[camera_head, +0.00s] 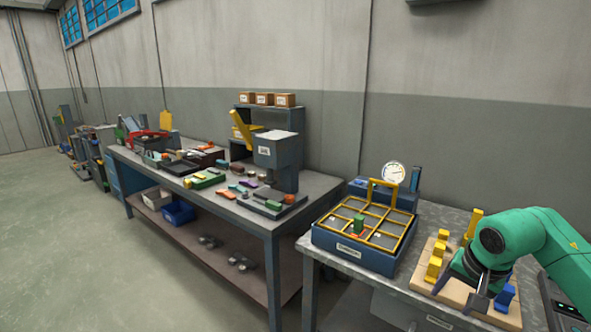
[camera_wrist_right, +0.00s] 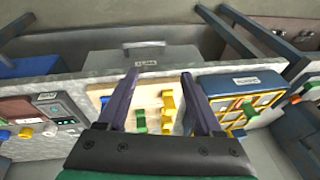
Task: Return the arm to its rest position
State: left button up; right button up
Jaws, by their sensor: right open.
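My right arm, green, comes in from the right in the head view. Its dark gripper (camera_head: 478,290) is over the wooden board (camera_head: 455,290) on the right-hand table. In the right wrist view the gripper (camera_wrist_right: 160,76) has its two fingers wide apart, with nothing held between them. The wooden board (camera_wrist_right: 152,98) shows beyond and between the fingers, with yellow pieces (camera_wrist_right: 168,102) and a green piece (camera_wrist_right: 140,118) on it. In the head view yellow blocks (camera_head: 433,268) and a blue block (camera_head: 505,297) stand on the board. My left gripper is not in view.
A blue box (camera_head: 352,256) with a yellow grid and a green block (camera_head: 358,224) stands left of the board. A gauge (camera_head: 394,173) is behind it. A panel with knobs (camera_wrist_right: 40,115) lies on the board's other side. A workbench (camera_head: 250,222) with a press stands farther left.

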jog(key=w+a+f+m+t+y, duration=0.2)
jog(key=w+a+f+m+y, duration=0.1)
jog(key=a+f+m+y, duration=0.35)
jog(key=w+a+f+m+t+y, duration=0.1)
jog(key=w+a+f+m+y, duration=0.3)
jog(key=a+m, duration=0.5)
jog(key=w+d+f+m+t+h, duration=0.15)
jog(key=d+f+m+t, duration=0.5)
jog(key=f+m, duration=0.85)
jog(key=s+d+f+m+g+h, duration=0.3)
jog(key=s+f+m+h, duration=0.1)
jog(key=s+f+m, duration=0.6)
jog(key=s+d+f+m+g+h, duration=0.2)
jog(key=s+d+f+m+h, duration=0.2)
jog(key=s+f+m, duration=0.65)
jog(key=s+a+f+m+g, duration=0.2)
jog(key=s+f+m, duration=0.3)
jog(key=s, duration=0.7)
jog(key=s+a+f+m+g, duration=0.2)
jog(key=s+f+m+g, duration=0.3)
jog(key=s, duration=0.8)
jog(key=shift+s+f, duration=0.2)
jog(key=shift+f, duration=0.75)
